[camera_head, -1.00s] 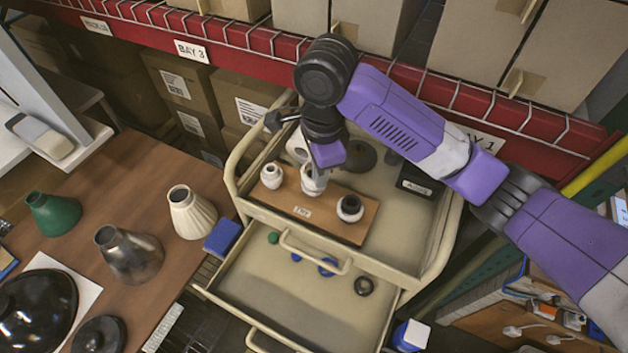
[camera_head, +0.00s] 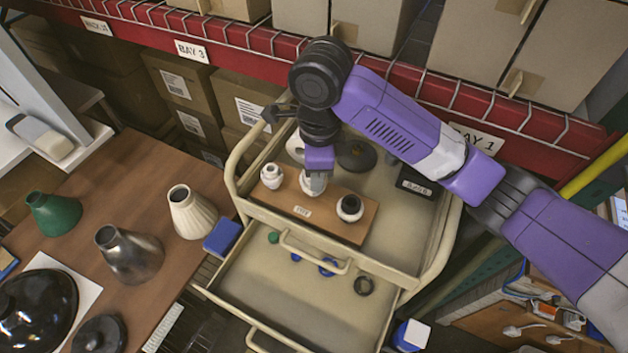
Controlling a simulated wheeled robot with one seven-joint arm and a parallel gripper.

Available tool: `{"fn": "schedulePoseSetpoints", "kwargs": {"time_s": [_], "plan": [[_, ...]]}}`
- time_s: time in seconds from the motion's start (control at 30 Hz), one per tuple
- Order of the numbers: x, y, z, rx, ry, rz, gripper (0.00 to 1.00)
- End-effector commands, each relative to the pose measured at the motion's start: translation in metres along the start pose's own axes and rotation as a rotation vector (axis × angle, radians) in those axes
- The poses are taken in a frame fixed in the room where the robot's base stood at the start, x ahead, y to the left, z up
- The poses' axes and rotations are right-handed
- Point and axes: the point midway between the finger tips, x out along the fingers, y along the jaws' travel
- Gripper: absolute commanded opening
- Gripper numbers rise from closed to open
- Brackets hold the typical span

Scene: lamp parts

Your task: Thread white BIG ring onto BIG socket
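A wooden board (camera_head: 330,212) with a small label lies on the top of the beige cart. Three sockets stand on it in a row: a small white one (camera_head: 271,176) at left, a white one (camera_head: 313,185) in the middle, and a white one with a dark opening (camera_head: 349,208) at right. My gripper (camera_head: 317,172) points down right over the middle socket and covers its upper part. Its fingertips are too small and hidden to tell open from shut. I cannot tell a separate white ring from the white of the middle socket, nor whether the gripper holds it.
A dark round base (camera_head: 356,155) and a black box (camera_head: 415,183) sit behind the board. Lamp shades (camera_head: 192,212) stand on the left table.

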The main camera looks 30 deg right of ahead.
Motion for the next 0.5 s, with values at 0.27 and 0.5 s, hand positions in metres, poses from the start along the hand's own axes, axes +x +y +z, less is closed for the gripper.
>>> {"fn": "schedulePoseSetpoints", "kwargs": {"time_s": [0.27,0.5], "plan": [[-0.005,0.001,-0.005,0.012,0.02,0.01,0.31],[-0.051,0.002,-0.003,0.005,0.01,0.0,0.31]]}}
